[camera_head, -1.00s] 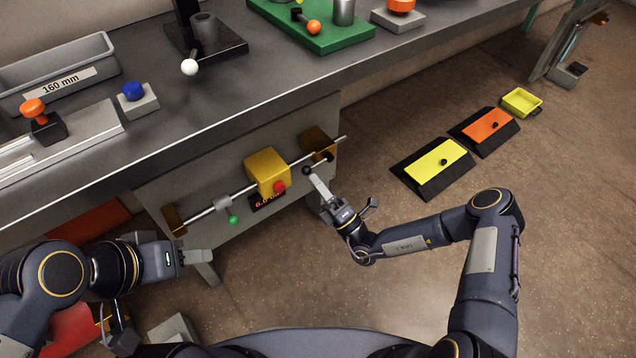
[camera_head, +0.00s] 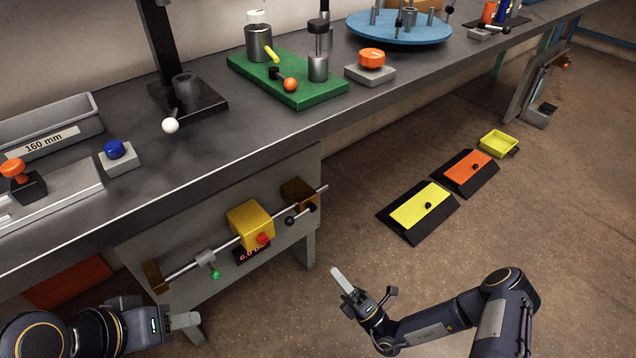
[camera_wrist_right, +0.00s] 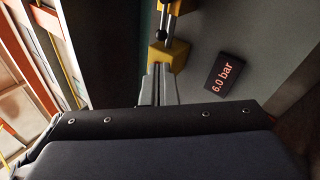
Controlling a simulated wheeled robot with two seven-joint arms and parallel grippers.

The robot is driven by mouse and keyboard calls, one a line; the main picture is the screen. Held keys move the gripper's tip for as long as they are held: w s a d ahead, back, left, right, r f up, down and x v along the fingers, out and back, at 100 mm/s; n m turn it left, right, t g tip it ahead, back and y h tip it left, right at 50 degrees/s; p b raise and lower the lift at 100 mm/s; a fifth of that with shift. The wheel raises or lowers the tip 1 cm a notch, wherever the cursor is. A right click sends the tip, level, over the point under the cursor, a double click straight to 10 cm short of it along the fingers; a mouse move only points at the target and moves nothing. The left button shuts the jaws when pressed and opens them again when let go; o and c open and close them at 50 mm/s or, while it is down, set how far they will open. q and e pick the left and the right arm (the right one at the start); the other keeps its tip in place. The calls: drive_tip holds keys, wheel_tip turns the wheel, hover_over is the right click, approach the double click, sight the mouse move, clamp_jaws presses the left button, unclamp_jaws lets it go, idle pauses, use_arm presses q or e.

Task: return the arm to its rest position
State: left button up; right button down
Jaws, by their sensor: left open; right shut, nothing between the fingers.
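My right gripper (camera_head: 343,281) is shut and empty. In the head view it is over the floor, below and to the right of the rail fixture under the bench, clear of it. In the right wrist view the closed fingers (camera_wrist_right: 158,84) point toward a yellow block (camera_wrist_right: 168,55) and a dark ball knob, with a display reading 6.0 bar (camera_wrist_right: 224,74) to the right. My left gripper (camera_head: 184,320) is open and empty at the lower left, below the bench front. Its fingertips overlap a bench leg in the picture; contact cannot be told.
The bench (camera_head: 215,150) holds a grey bin, a green plate and a blue turntable. Yellow and orange floor panels (camera_head: 420,204) lie right; the floor between is clear.

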drive_tip(key=s+d+r+n+g+h, duration=0.1)
drive_tip(key=s+r+n+g, duration=0.3)
drive_tip(key=r+n+g, duration=0.7)
drive_tip(key=s+d+r+n+g, duration=0.1)
drive_tip(key=s+r+n+g, duration=0.35)
drive_tip(key=n+g, duration=0.7)
drive_tip(key=s+d+r+n+t+h, duration=0.9)
drive_tip(key=s+d+n+t+h, duration=0.3)
drive_tip(key=n, duration=0.5)
wheel_tip(320, 180, up, 29)
drive_tip(key=a+g+h+p, duration=0.1)
drive_tip(key=p, duration=2.8)
drive_tip(key=shift+w+f, duration=0.15)
drive_tip(key=shift+f, duration=0.05)
